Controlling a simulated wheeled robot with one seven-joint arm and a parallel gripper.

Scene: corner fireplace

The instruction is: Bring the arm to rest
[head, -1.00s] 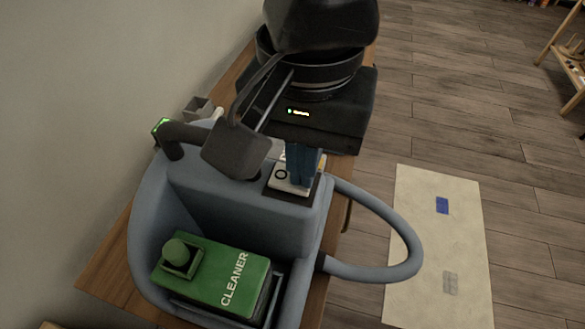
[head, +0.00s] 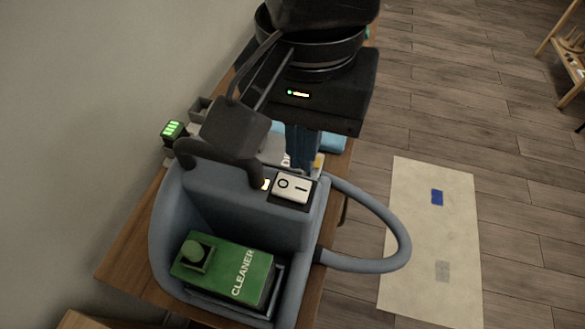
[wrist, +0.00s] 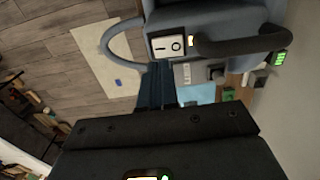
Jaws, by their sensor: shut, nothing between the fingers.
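My gripper (head: 301,148) shows in the head view just beyond the cleaning machine's switch panel. Its blue fingers are together and empty, and they also show in the wrist view (wrist: 156,84). The blue-grey cleaning machine (head: 240,195) stands on a wooden table (head: 135,245). Its white switch panel (head: 292,188) is now clear of the fingers in the head view; it also shows in the wrist view (wrist: 168,46). My arm hides part of the table behind the machine. I cannot tell the exact gap between fingertips and machine.
A green CLEANER tank (head: 225,268) sits in the machine. Its hose (head: 398,232) loops out past the table's right side. A block with green lights (head: 173,130) and a light-blue item (head: 333,142) are behind the machine. A pale mat (head: 430,260) lies on open floor.

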